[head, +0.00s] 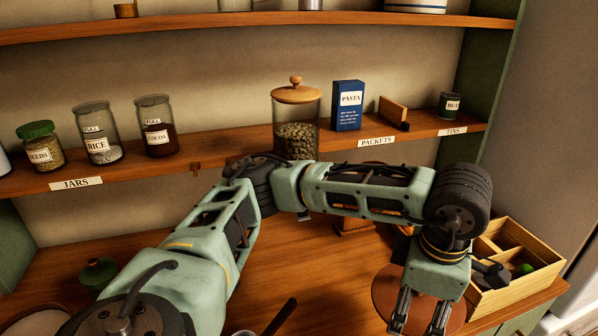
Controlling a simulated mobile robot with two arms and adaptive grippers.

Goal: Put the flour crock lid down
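My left arm reaches across the counter, and its gripper (420,318) points down at the lower right. Its two fingers stand apart, with their tips at the picture's bottom edge. I see nothing clasped between them. A round reddish-brown disc (383,288) lies behind and below the gripper, partly covered by it. It may be the flour crock lid, but I cannot tell. A pale round rim (35,318) at the bottom left is cut off and could be a crock. A dark green knobbed piece (97,272) sits near it. My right gripper is not in view.
The wooden counter (310,270) has bare room in the middle. A divided wooden box (515,265) stands at its right end. Above my arm, a shelf (230,146) carries glass jars, a wood-lidded jar (297,125), a blue pasta packet (347,106) and a tin (449,105).

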